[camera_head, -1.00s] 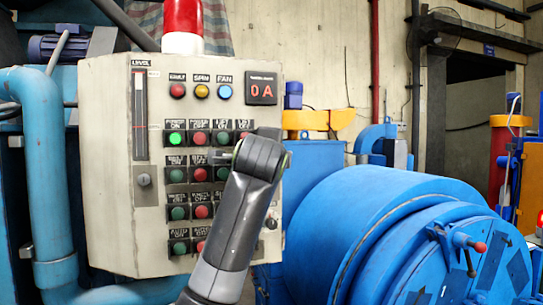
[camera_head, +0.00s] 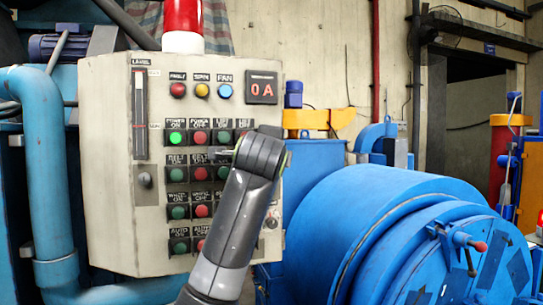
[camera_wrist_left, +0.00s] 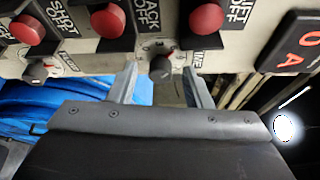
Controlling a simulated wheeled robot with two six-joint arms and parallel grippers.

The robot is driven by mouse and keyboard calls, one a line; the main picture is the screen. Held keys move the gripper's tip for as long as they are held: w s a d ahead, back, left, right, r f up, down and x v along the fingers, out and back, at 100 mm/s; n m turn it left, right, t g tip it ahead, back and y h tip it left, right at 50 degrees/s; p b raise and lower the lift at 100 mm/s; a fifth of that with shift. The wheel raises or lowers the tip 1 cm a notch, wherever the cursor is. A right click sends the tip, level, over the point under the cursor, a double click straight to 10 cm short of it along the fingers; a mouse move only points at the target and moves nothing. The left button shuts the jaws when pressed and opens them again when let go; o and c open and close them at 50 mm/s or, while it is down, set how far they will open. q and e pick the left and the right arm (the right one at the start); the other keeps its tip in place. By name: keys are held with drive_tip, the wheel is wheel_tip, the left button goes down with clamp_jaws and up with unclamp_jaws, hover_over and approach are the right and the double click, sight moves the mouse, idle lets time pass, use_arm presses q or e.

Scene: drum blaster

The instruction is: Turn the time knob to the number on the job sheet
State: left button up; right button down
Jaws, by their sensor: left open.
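In the left wrist view, a small dark round knob (camera_wrist_left: 161,66) on the panel's edge has a partly covered label ending in what looks like "ME". My left gripper (camera_wrist_left: 161,80) is open, with one finger on each side of this knob. I cannot tell whether the fingers touch it. A second dark knob (camera_wrist_left: 40,69) with a white mark sits to the left. No job sheet can be made out. My right gripper is not in view.
Red and green buttons (camera_head: 177,138) fill the panel, beside a red "0 A" display (camera_head: 262,90). In the wrist view, red buttons (camera_wrist_left: 206,18) stick out close to the fingers. A blue drum (camera_head: 370,225) stands right of the panel, and a blue pipe (camera_head: 42,170) left of it.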

use_arm(q)
drive_tip(key=shift+s, duration=0.1)
drive_tip(key=s+a+r+b, duration=0.1)
drive_tip(key=s+b, duration=0.7)
drive_tip(key=s, duration=0.9)
drive_tip(key=shift+a, duration=0.15)
